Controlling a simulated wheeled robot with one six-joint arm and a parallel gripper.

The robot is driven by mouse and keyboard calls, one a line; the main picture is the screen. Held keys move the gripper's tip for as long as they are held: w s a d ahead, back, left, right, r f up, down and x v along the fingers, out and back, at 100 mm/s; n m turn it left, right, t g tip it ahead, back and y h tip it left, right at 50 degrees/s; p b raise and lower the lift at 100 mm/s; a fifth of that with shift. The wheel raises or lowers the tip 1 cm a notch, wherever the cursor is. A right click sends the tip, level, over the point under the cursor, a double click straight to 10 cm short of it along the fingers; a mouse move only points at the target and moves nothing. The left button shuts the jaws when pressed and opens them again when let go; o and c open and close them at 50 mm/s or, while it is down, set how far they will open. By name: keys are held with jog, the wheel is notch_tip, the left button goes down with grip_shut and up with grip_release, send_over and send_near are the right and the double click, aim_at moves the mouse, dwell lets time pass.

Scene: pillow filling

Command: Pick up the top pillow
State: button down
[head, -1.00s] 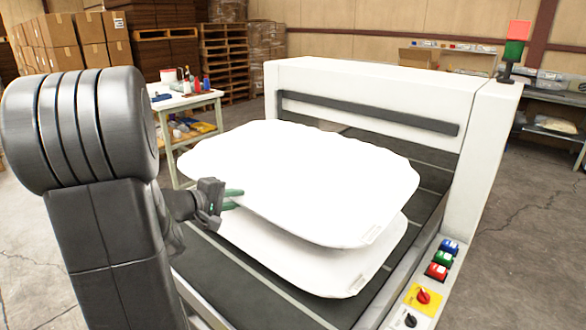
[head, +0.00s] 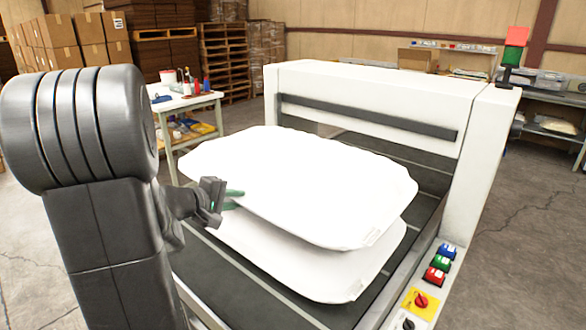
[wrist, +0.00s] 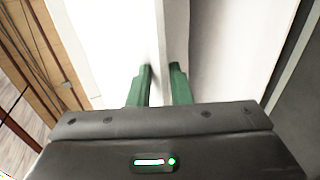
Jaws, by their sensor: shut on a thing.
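Two white pillows lie stacked, one on the other. The top pillow (head: 300,185) is broad and puffy, its left side near my arm. The lower pillow (head: 290,268) shows below its front and right edges. My gripper (head: 234,197) is at the left edge of the top pillow, its green fingertips shut on that edge. In the wrist view, my gripper (wrist: 161,72) has a narrow white edge between its two green fingers. White surfaces fill both sides there; which pillow each belongs to is hard to tell. The underside of the top pillow is hidden.
The pillows are on a dark conveyor belt (head: 425,180) before a white machine frame (head: 375,88). Coloured buttons (head: 441,262) line the right rail. A table with bottles (head: 186,100) stands behind left. Cardboard boxes (head: 50,45) and pallets (head: 222,60) are at the back.

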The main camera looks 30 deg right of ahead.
notch_tip(320, 180, up, 15)
jog(key=g+y+p, duration=0.1)
jog(key=y+p, duration=0.2)
jog(key=p, duration=1.4)
jog(key=shift+f+p, duration=0.15)
jog(key=shift+p, duration=0.25)
notch_tip(320, 180, up, 34)
jog(key=g+y+p, duration=0.1)
jog(key=g+y, duration=0.1)
jog(key=y, duration=0.5)
jog(key=shift+r, duration=0.25)
